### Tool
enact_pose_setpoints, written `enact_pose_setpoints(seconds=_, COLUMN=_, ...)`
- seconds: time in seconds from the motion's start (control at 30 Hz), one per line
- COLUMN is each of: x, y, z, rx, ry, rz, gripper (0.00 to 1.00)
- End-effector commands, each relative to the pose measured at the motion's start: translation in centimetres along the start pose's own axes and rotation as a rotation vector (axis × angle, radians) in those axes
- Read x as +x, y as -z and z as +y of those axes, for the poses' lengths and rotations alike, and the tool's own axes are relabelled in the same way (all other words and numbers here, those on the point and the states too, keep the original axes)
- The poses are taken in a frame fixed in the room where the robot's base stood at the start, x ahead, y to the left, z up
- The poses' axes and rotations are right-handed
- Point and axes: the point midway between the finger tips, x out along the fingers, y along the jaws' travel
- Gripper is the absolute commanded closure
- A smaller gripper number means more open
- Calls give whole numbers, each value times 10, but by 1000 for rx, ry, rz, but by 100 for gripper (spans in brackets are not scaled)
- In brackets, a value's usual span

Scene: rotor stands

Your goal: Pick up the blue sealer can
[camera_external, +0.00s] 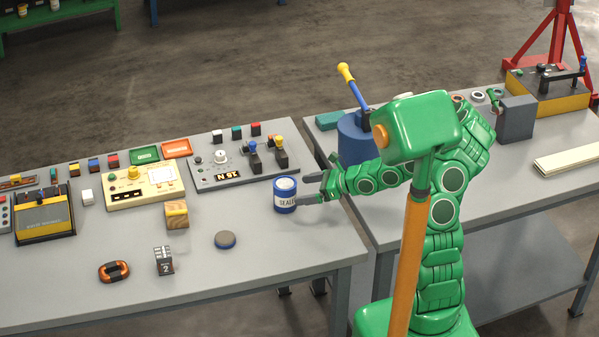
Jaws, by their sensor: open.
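The blue sealer can (286,185) stands upright on the grey table (300,245), near its right end. It has a pale lid and a white label reading "SEALE", with the rest of the label hidden by a finger. My gripper (305,189) reaches in from the right and is open. One finger is on the far side near the can's top and the other is on the near side, low by the label. The fingertips are at the can's right side. I cannot tell whether they touch it.
A grey control panel (230,176) with levers lies just behind the can. A wooden block (177,214) and a dark round disc (225,240) lie to its left. A blue cylinder (354,139) with a yellow-tipped lever stands behind my arm. The table front right is clear.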

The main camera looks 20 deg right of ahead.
Motion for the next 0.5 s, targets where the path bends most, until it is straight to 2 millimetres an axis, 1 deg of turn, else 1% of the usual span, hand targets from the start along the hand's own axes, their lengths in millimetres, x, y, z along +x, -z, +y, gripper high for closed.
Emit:
enact_pose_setpoints(seconds=0.17, x=5, y=4, z=-1, rx=16, ry=2, rz=5, gripper=0)
enact_pose_setpoints(seconds=0.5, x=27, y=4, z=0, rx=14, ry=0, rz=4, gripper=0)
